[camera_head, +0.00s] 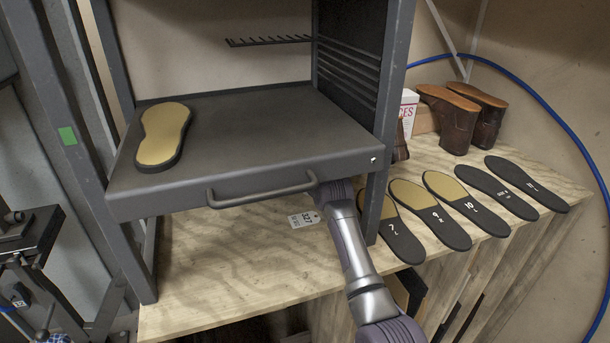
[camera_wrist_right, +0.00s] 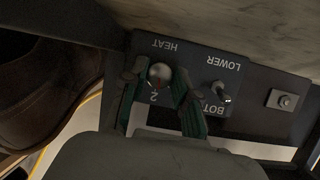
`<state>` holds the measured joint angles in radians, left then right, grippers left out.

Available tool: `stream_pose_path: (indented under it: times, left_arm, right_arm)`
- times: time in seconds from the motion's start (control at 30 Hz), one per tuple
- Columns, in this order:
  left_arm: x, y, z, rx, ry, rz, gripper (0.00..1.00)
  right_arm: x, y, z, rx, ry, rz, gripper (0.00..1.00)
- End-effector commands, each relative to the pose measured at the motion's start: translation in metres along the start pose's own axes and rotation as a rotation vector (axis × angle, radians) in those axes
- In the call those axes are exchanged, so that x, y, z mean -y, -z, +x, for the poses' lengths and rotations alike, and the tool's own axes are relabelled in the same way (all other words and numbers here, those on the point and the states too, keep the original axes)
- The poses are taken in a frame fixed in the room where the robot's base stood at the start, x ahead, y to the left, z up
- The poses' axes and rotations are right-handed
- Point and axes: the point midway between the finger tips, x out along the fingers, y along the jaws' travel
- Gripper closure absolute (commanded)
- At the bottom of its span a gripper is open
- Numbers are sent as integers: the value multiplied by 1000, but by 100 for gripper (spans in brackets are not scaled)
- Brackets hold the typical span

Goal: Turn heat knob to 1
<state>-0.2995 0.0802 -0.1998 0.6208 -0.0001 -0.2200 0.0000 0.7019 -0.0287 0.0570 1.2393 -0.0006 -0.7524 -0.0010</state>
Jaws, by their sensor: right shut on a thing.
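The heat knob (camera_wrist_right: 160,75) is a small round metal knob on a dark control panel (camera_wrist_right: 255,105), which appears upside down in the right wrist view. The word HEAT is printed above it and a digit that looks like 2 shows just below it. My right gripper (camera_wrist_right: 158,88) has its green-padded fingers on both sides of the knob and is shut on it. In the head view my right arm reaches under the right front of the pulled-out tray (camera_head: 260,130), which hides the gripper and the knob. My left gripper is in neither view.
A toggle switch (camera_wrist_right: 221,92) near the LOWER label and a button (camera_wrist_right: 284,101) share the panel. A gold-topped sole (camera_head: 163,134) lies on the tray. Several numbered soles (camera_head: 440,215) and brown boots (camera_head: 450,118) lie on the wooden table (camera_head: 240,245). A tray handle (camera_head: 262,194) juts forward.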

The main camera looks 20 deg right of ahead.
Motion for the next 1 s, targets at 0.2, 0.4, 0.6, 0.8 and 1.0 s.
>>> stream_pose_path:
  times: [0.2,0.4,0.6,0.8,1.0]
  left_arm:
    - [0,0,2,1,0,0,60]
    - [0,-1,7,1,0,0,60]
    - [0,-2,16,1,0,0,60]
    - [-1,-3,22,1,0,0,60]
    - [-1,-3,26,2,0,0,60]
  right_arm:
    - [1,0,0,-14,-70,-178,100]
    - [2,-1,0,-26,-137,-344,100]
    - [3,-2,1,-35,-194,-485,100]
    - [4,-2,1,-42,-236,-589,100]
    - [4,-1,1,-45,-258,-648,100]
